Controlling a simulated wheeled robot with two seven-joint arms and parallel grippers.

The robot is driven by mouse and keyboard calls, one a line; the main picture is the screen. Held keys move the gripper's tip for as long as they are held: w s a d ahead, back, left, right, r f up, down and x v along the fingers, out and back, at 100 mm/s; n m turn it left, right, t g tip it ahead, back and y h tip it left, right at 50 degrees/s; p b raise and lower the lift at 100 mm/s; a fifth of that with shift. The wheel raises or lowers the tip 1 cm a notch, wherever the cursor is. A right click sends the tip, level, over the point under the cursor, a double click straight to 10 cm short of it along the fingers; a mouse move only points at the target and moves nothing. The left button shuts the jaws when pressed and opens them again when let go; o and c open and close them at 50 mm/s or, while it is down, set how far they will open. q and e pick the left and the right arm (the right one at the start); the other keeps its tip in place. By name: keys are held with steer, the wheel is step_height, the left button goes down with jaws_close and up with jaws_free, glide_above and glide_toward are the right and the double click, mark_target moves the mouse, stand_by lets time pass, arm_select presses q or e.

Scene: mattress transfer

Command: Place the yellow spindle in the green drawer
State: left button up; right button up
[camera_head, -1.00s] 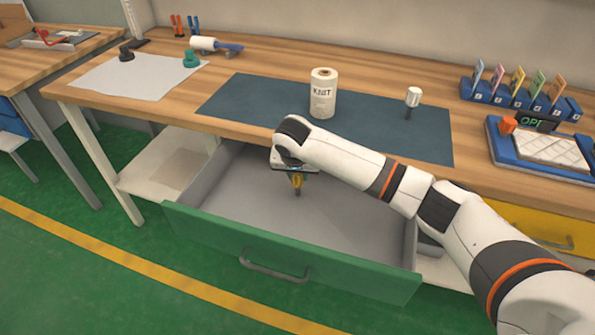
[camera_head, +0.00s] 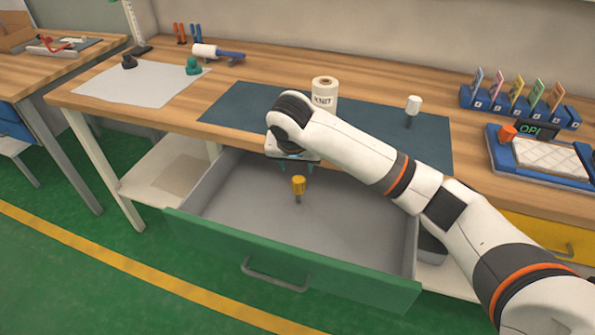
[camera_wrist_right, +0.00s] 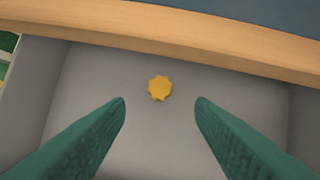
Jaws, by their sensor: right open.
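The yellow spindle (camera_head: 298,187) stands upright on the grey floor of the open green drawer (camera_head: 290,262), with its dark lower end down. In the right wrist view the spindle (camera_wrist_right: 160,88) shows from above as a yellow scalloped knob, with grey drawer floor around it. My right gripper (camera_head: 297,168) is above the drawer, over the spindle and apart from it. Its two green fingers (camera_wrist_right: 160,104) are spread wide with nothing between them. My left gripper is not in view.
A blue mat (camera_head: 385,134) on the workbench bears a white KNIT spool (camera_head: 323,90) and a white-topped spindle (camera_head: 413,104). A blue card rack (camera_head: 520,105) and a quilted pad in a blue tray (camera_head: 497,150) are at the right. The drawer floor around the spindle is clear.

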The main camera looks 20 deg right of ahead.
steer(key=shift+v, duration=1.2)
